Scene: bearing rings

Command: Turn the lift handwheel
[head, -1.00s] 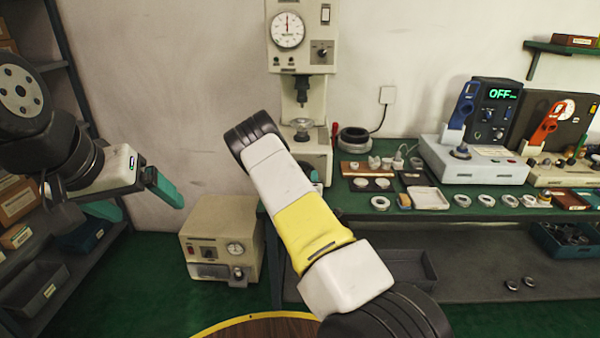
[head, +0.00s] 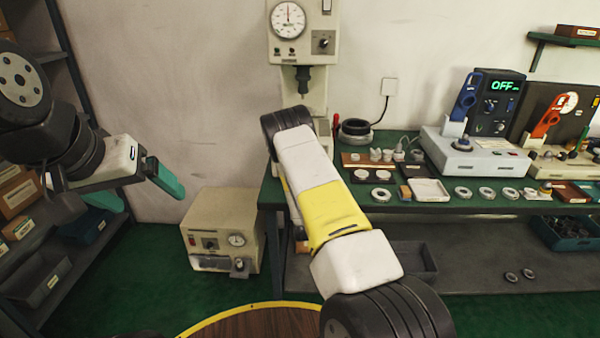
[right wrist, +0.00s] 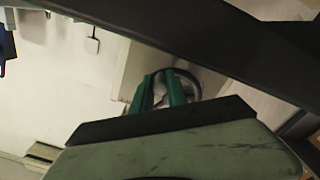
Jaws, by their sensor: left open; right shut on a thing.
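The lift handwheel (right wrist: 197,84) shows in the right wrist view as a dark round rim with a grey middle, partly behind the fingers. My right gripper (right wrist: 161,80) has its green fingers close together at the rim, shut on the handwheel. In the head view my right arm hides both this gripper and the handwheel. The pale press-like machine (head: 303,48) with a round dial stands at the back, its lower part behind my right arm. My left gripper (head: 148,200) is open and empty at the left, well away from the machine, its green fingers wide apart.
The green bench (head: 440,208) right of my arm holds white rings, a tray (head: 429,190) and a tester reading OFF (head: 497,104). A beige box (head: 222,230) stands on the floor. Shelves (head: 40,262) line the left side. Clear floor lies between.

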